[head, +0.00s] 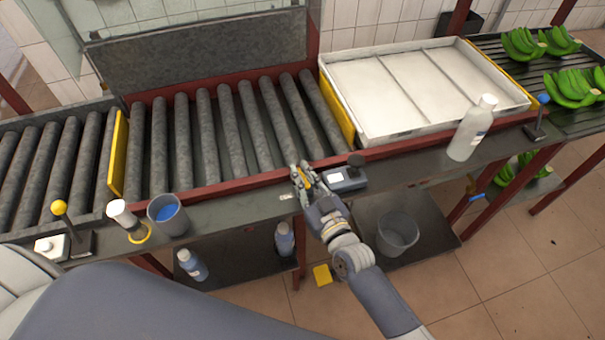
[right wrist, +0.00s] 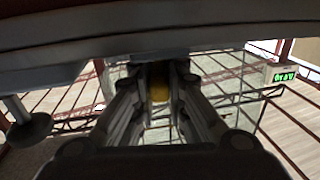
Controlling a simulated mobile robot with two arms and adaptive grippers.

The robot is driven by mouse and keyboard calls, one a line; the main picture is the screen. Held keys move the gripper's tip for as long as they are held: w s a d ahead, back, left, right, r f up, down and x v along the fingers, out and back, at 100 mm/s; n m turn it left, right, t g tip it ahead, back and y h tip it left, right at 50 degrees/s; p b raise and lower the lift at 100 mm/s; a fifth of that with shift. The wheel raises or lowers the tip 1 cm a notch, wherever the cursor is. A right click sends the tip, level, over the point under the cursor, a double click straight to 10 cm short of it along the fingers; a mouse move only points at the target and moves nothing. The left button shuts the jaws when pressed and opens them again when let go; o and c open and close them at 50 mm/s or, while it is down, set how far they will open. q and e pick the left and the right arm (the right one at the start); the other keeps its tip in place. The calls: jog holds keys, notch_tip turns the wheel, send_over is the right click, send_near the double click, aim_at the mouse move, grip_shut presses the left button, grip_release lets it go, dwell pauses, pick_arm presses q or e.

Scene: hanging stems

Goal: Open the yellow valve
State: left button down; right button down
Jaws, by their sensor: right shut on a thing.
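My right gripper (head: 303,180) is at the front edge of the counter, left of a small grey device. Its fingers are shut on a yellow thing, which shows as a rounded patch (right wrist: 158,90) between them in the right wrist view. I take it for the yellow valve; the fingers hide most of it, so I cannot tell how far it is turned. A lever with a yellow ball knob (head: 59,207) stands apart at the far left of the counter. My left gripper is out of view.
The small grey device (head: 345,179) stands close beside my right gripper; a green display (right wrist: 285,76) shows in the wrist view. Rollers (head: 205,130) and a white tray (head: 400,90) lie behind. A white bottle (head: 472,128) and blue-knobbed lever (head: 543,100) are right, a grey cup (head: 167,214) left.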

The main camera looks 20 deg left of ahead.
jog(key=shift+r+m+t+h+p, duration=0.25)
jog(key=shift+m+t+h+p, duration=0.15)
jog(key=shift+h+p, duration=0.1)
jog(key=shift+f+m+t+h+p, duration=0.2)
jog(key=shift+m+t+h+p, duration=0.25)
jog(key=shift+m+t+h, duration=0.35)
jog(key=shift+d, duration=0.1)
jog(key=c, duration=1.6)
grip_release()
jog(key=shift+f, duration=0.1)
jog(key=v, duration=1.2)
jog(key=shift+r, duration=0.25)
jog(key=shift+w, duration=0.1)
